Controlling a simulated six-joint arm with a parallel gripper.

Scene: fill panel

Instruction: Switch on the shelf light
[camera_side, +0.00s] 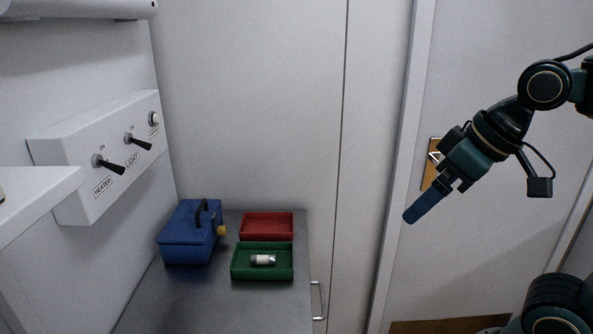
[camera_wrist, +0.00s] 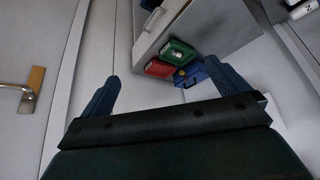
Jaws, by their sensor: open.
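A white switch panel (camera_side: 85,140) is on the left wall in the side view. Its LIGHT switch (camera_side: 137,142) is a black lever above a LIGHT label, with ON marked over it. The lever sticks out and slopes slightly down. The HEATER switch (camera_side: 110,165) beside it, to the left, slopes much the same way. A grey cylindrical fixture (camera_side: 75,9) at the top left shows no glow. My gripper (camera_side: 412,216) is open and empty, far to the right of the panel, pointing down-left. Its two blue fingers show apart in the wrist view (camera_wrist: 163,70), where I cannot make out the switches.
A round white knob (camera_side: 154,118) is at the panel's right end. A white shelf (camera_side: 40,200) juts out in front. Below, the grey counter (camera_side: 195,300) holds a blue box (camera_side: 187,240), a red tray (camera_side: 267,216) and a green tray (camera_side: 236,273) with a small cylinder (camera_side: 262,260).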

